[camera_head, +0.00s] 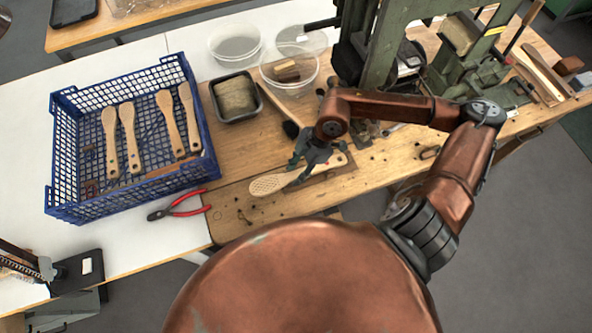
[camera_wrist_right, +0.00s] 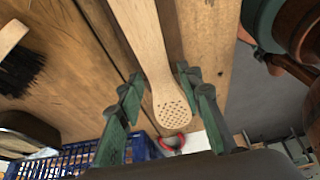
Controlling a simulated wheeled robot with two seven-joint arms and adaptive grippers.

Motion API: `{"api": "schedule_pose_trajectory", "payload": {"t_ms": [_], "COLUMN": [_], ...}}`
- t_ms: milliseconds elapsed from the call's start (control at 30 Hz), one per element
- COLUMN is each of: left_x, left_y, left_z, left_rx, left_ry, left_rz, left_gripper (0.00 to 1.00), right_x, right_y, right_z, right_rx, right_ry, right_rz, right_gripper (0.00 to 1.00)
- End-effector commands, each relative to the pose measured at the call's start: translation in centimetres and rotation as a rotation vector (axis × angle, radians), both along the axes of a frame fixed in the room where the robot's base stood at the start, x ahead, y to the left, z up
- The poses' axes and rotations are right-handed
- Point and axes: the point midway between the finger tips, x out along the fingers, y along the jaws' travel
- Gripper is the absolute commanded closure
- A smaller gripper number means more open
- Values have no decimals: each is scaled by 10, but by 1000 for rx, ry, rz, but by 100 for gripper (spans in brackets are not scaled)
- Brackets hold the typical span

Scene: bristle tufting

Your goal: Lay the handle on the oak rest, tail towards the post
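A pale wooden handle (camera_head: 268,185) with a perforated head lies at the front of the bench. Its head points left and its tail right in the head view. It also shows in the wrist view (camera_wrist_right: 148,45), running between the fingers of my right gripper (camera_wrist_right: 165,105). In the head view that gripper (camera_head: 308,165) is over the handle's neck. Its fingers are apart, with a clear gap on the left side of the handle. A flat wooden piece (camera_head: 345,165) beside the tail may be the oak rest; the arm partly hides it. My left gripper is out of view.
A blue crate (camera_head: 65,160) holds several similar handles. Red pliers (camera_head: 188,203) lie in front of it. A black tray (camera_head: 253,113), clear bowls (camera_head: 234,45) and a black-bristled brush (camera_wrist_right: 20,65) are nearby. A green machine (camera_head: 385,45) stands behind my right arm.

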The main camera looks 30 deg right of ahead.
Motion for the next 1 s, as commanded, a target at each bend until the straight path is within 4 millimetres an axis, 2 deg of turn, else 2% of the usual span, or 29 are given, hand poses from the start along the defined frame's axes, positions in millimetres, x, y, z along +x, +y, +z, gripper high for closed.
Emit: {"api": "schedule_pose_trajectory", "payload": {"t_ms": [333,467,800,1000], "left_x": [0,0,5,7], "left_y": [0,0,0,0], "left_z": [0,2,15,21], "left_rx": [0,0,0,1], "left_ry": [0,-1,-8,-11], "left_rz": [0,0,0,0], "left_gripper": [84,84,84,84], "right_x": [0,0,-7,-10], "right_y": [0,-3,-28,-40], "right_z": [1,9,70,100], "right_rx": [0,-1,-4,-3], "right_ry": [0,-1,0,1], "right_rz": [0,0,-2,-2], "right_gripper": [60,60,60,60]}}
